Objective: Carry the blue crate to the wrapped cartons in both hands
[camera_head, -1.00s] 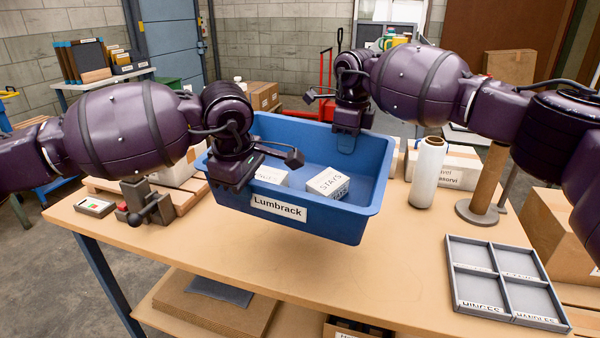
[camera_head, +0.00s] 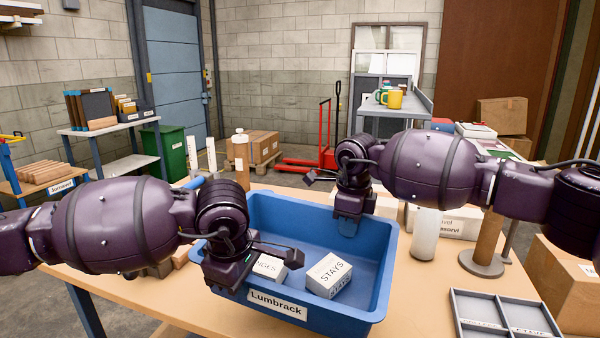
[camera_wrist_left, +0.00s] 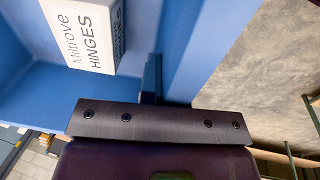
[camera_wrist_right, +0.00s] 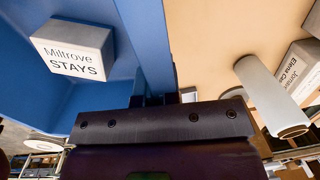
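The blue crate (camera_head: 330,314), labelled Lumbrack, is in front of me over the workbench. Two white boxes lie in it: a STAYS box (camera_head: 328,275) and a HINGES box (camera_head: 270,265). I cannot tell whether the crate's bottom touches the bench. Brown cartons (camera_head: 262,143) stand on a pallet at the back; their wrapping is not clear.
The workbench (camera_head: 420,290) holds a white roll (camera_head: 426,235), a post on a round base (camera_head: 484,250) and a divided tray (camera_head: 505,315). A red pallet jack (camera_head: 326,135) stands behind. A shelf table (camera_head: 110,130) and green bin (camera_head: 172,150) are at the back left.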

